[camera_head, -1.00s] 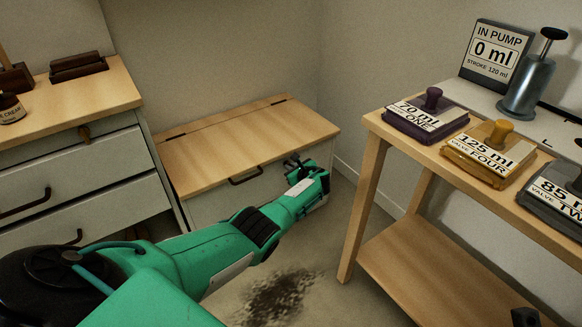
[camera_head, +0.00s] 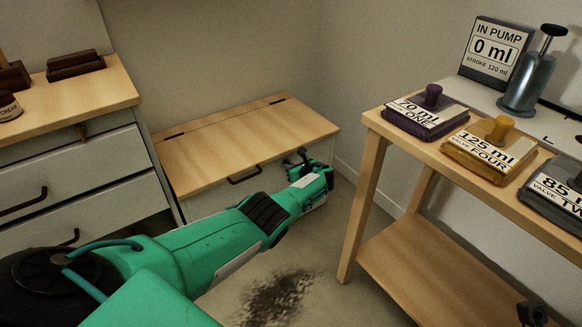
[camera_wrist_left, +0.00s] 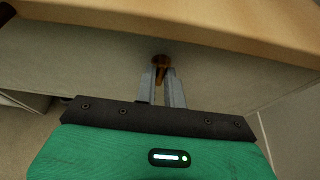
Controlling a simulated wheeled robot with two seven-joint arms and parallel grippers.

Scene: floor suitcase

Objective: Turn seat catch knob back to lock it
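The seat catch knob (camera_wrist_left: 161,61) is a small brown-orange piece on the pale front of the bench seat, under the wooden lid, in the left wrist view. My left gripper (camera_wrist_left: 161,74) has its two grey fingers close together on either side of the knob, with their tips at it, and appears shut on it. In the head view my green left arm reaches to the bench seat (camera_head: 235,137) with its gripper (camera_head: 304,160) at the right part of the front. The knob is hidden there. The bench lid is down. A dark part (camera_head: 533,314) at the bottom right may be my right gripper.
A drawer cabinet (camera_head: 85,185) stands at the left. A wooden table (camera_head: 455,150) with labelled valve blocks (camera_head: 425,112) and a pump (camera_head: 528,82) stands at the right. A dark stain (camera_head: 275,298) marks the open floor between them.

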